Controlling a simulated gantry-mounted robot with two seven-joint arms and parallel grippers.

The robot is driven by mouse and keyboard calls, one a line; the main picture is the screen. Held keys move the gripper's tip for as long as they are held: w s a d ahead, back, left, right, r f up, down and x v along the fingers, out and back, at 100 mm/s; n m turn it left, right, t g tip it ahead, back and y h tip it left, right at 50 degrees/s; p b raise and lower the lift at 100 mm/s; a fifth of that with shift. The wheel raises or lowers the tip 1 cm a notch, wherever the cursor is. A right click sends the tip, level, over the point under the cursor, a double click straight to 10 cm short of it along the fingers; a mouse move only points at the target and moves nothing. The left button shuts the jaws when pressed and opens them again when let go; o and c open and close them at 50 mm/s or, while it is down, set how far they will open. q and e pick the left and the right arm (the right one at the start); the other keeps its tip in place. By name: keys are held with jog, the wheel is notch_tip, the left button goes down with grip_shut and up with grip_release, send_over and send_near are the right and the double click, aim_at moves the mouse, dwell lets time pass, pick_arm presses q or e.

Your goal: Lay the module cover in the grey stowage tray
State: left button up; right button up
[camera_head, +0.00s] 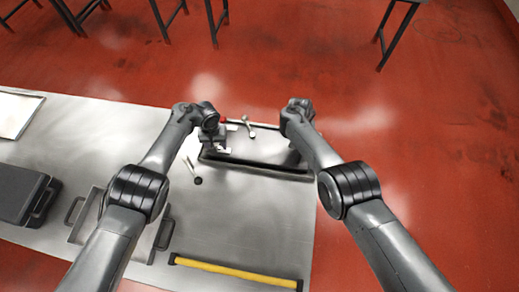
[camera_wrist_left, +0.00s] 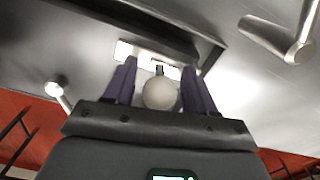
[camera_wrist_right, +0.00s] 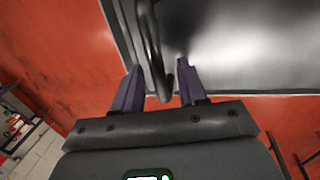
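The module cover appears to be the flat grey plate (camera_head: 255,146) in a dark-rimmed frame at the table's far right edge. A framed grey tray (camera_head: 83,232) with black side handles, apparently the stowage tray, lies on the left, partly behind my left arm. My left gripper (camera_head: 222,147) is at the plate's left end; in its wrist view a round pale knob (camera_wrist_left: 160,93) sits between the spread fingers. My right gripper (camera_wrist_right: 160,70) is at the plate's right end, fingers apart around a black bar handle (camera_wrist_right: 152,45). In the head view its fingers are hidden.
A T-shaped tool (camera_head: 248,127) is by the plate's far side. Another tool (camera_head: 192,170) lies on the table (camera_head: 235,215). A yellow bar (camera_head: 235,271) runs along the front. A dark case (camera_head: 20,192) stands at the left. The table middle is mostly clear.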

dwell(0.3)
pick_arm(q)
notch_tip(320, 180, up, 12)
jog(key=shift+f, duration=0.15)
jog(key=shift+r, duration=0.2)
pick_arm(e)
jog(key=shift+w+a+r, duration=0.1)
jog(key=shift+a+r, duration=0.05)
jog(key=shift+r, duration=0.35)
notch_tip(320, 180, up, 11)
jog(key=a, duration=0.2)
jog(key=shift+w, duration=0.15)
dwell(0.4)
